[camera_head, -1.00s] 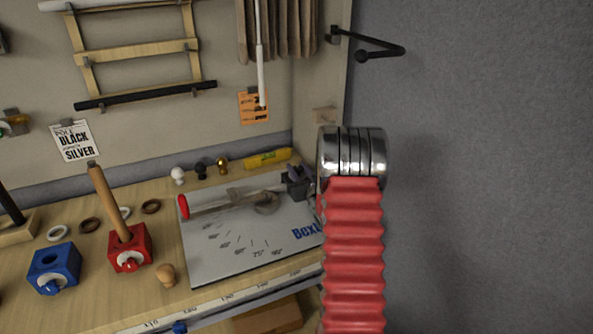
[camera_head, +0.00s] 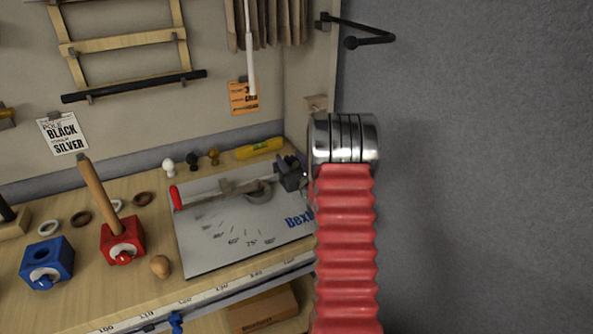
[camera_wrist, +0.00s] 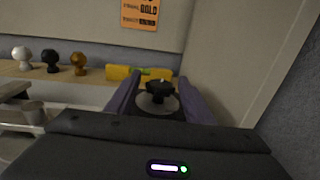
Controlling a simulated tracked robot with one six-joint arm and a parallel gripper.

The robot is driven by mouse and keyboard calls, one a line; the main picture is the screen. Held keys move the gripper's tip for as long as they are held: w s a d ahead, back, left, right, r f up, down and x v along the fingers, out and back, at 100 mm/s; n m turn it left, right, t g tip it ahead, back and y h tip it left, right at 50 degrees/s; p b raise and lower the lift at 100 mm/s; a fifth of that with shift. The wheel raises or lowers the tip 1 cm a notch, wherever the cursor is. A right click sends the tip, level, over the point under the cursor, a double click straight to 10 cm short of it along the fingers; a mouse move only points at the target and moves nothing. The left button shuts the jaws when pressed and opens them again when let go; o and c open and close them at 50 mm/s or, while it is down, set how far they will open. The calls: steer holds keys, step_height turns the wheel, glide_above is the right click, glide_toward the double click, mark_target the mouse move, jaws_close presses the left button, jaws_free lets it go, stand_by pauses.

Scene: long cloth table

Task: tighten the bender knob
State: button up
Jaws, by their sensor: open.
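The bender (camera_head: 215,245) is a pale plate with angle marks and a lever ending in a red grip (camera_head: 175,197), on the bench in the head view. The black knob (camera_wrist: 160,91) sits on a round metal disc in the wrist view. My gripper (camera_wrist: 157,82) is open, with one purple finger on each side of the knob. I cannot tell whether either finger touches it. In the head view my red ribbed arm hides part of the bender's right side. A dark shape (camera_head: 291,173) shows beside the arm at the plate's far right corner.
A yellow level (camera_head: 259,149) lies behind the bender, with several small finials (camera_head: 192,161) to its left. A red block (camera_head: 122,241) with a wooden rod and a blue block (camera_head: 47,262) stand to the left. A wall panel rises close behind and to the right.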

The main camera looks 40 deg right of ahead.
steer(key=v, duration=1.3)
steer(key=shift+s+a, duration=0.1)
